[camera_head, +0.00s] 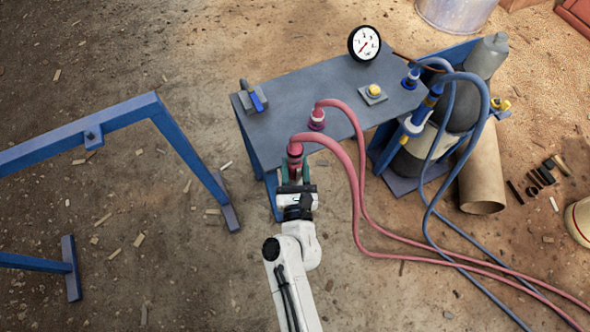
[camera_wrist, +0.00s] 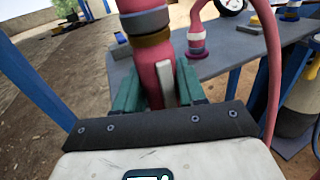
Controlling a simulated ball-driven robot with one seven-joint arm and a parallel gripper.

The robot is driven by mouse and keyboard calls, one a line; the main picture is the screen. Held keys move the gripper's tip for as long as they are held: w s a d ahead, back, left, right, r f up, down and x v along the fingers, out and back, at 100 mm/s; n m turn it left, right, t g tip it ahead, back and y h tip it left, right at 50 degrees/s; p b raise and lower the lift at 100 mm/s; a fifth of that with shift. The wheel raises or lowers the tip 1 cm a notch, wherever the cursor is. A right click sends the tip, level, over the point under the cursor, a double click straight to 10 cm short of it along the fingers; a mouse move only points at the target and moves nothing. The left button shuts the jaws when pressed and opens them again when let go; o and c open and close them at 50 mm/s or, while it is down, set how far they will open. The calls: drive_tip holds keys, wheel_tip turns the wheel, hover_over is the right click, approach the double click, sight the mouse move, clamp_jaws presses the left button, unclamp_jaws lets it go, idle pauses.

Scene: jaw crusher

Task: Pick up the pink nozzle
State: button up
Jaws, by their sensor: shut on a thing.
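The pink nozzle (camera_head: 295,152) is at the near left edge of the blue-grey table (camera_head: 300,100), with a pink hose curving away from its top to the right. In the wrist view the nozzle (camera_wrist: 165,65) stands roughly upright between the green fingers of my gripper (camera_wrist: 160,92), with grey and brown bands above them. My gripper (camera_head: 295,178) is shut on the nozzle's pink body. The nozzle's lower end is hidden by my gripper, so I cannot tell whether it touches anything.
A second pink hose fitting (camera_head: 317,118) stands on the table close behind the nozzle. A pressure gauge (camera_head: 364,43), a yellow knob block (camera_head: 374,93) and a blue-handled block (camera_head: 252,97) are there too. Gas cylinders stand right; a blue frame (camera_head: 100,120) stands left.

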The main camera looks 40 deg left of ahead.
drive_tip(key=shift+r, duration=0.15)
wheel_tip(320, 180, up, 18)
drive_tip(key=p, duration=1.5)
